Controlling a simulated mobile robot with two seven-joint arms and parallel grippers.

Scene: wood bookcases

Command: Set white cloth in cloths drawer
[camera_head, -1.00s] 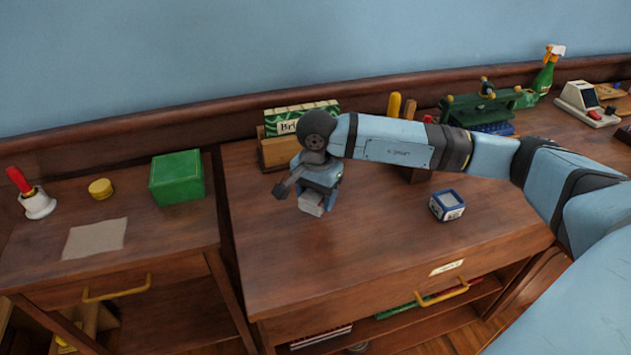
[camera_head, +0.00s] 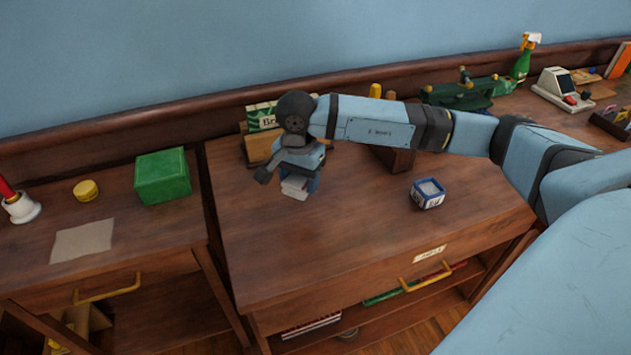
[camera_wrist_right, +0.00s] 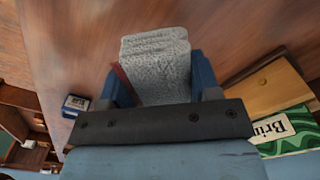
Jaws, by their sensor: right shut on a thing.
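My right gripper (camera_head: 297,181) is over the middle cabinet's wooden top, in front of a green-and-white box. It is shut on the white cloth (camera_head: 295,189), which looks like a folded, pale grey-white block. In the right wrist view the cloth (camera_wrist_right: 157,65) sits between the two blue fingers of my right gripper (camera_wrist_right: 160,90). I cannot tell whether the cloth touches the top. A drawer (camera_head: 350,285) with a yellow handle and a small label is shut in the middle cabinet's front. Its label is too small to read. My left gripper is out of view.
A blue-and-white small box (camera_head: 427,194) stands right of the gripper. The green-and-white box (camera_head: 262,115) and a wooden holder (camera_head: 260,148) are behind it. A left cabinet has another shut drawer (camera_head: 125,279), a green box (camera_head: 162,176) and a flat beige sheet (camera_head: 82,241). The front of the middle top is clear.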

